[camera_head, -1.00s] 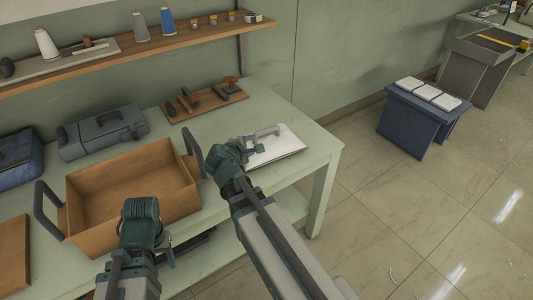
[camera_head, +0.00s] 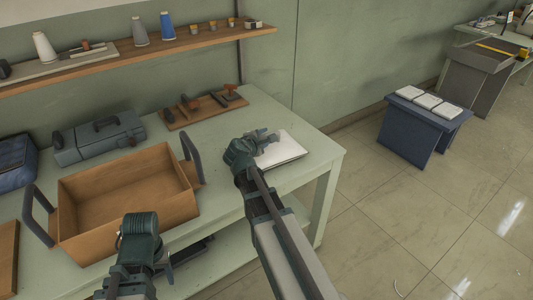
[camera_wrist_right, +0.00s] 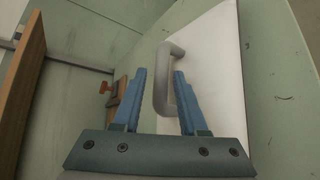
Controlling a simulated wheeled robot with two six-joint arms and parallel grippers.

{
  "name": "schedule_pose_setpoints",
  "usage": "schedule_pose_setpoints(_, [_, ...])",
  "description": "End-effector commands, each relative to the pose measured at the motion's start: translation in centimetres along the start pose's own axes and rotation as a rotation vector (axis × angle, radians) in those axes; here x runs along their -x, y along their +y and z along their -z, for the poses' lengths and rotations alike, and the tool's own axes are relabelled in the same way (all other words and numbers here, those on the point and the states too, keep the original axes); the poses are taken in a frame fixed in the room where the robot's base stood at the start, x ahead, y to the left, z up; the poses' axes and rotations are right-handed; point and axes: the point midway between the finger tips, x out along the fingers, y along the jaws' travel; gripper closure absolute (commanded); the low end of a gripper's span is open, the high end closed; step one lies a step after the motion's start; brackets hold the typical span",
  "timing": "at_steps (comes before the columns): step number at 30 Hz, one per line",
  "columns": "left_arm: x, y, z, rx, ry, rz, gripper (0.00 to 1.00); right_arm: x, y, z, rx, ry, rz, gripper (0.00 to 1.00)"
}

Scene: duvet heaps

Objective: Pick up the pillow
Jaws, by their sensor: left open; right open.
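No thing in view is clearly a pillow. A flat white slab-like thing (camera_head: 287,153) lies on the right end of the green table. The right wrist view shows its white face (camera_wrist_right: 218,65) and a grey handle (camera_wrist_right: 168,75) on it. My right gripper (camera_head: 268,137) is over this thing's far left side, open. In the right wrist view the handle lies between the two blue fingers (camera_wrist_right: 158,75), nearer the right one; contact cannot be told. My left gripper (camera_head: 168,265) is low at the table's front edge, open and mostly hidden by its own wrist.
An open brown box (camera_head: 125,190) with dark upright handles stands left on the table (camera_head: 225,135). Behind it are a grey toolbox (camera_head: 98,140) and a wooden board with tools (camera_head: 205,108). A shelf (camera_head: 190,40) runs above. A blue stool (camera_head: 410,135) holds white pads.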

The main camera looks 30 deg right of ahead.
Motion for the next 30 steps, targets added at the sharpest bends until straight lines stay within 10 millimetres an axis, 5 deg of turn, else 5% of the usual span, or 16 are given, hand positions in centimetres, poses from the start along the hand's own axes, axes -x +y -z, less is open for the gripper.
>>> schedule_pose_setpoints(5, [-0.3,0.0,0.0,0.000,0.000,0.000,0.43,-0.4,-0.1,0.1,0.000,0.000,0.000,0.58])
schedule_pose_setpoints(16, [-2.6,0.2,0.1,0.000,0.000,0.000,0.43,-5.1,-0.4,0.7,-0.001,-0.001,0.001,0.58])
schedule_pose_setpoints(23, [-2.5,0.2,0.1,0.000,0.000,0.000,0.43,-5.2,-0.3,0.6,0.000,0.001,0.000,0.58])
schedule_pose_setpoints(30, [-2.5,0.2,0.1,0.000,0.000,0.000,0.43,-5.1,-0.3,0.6,-0.001,0.001,0.000,0.98])
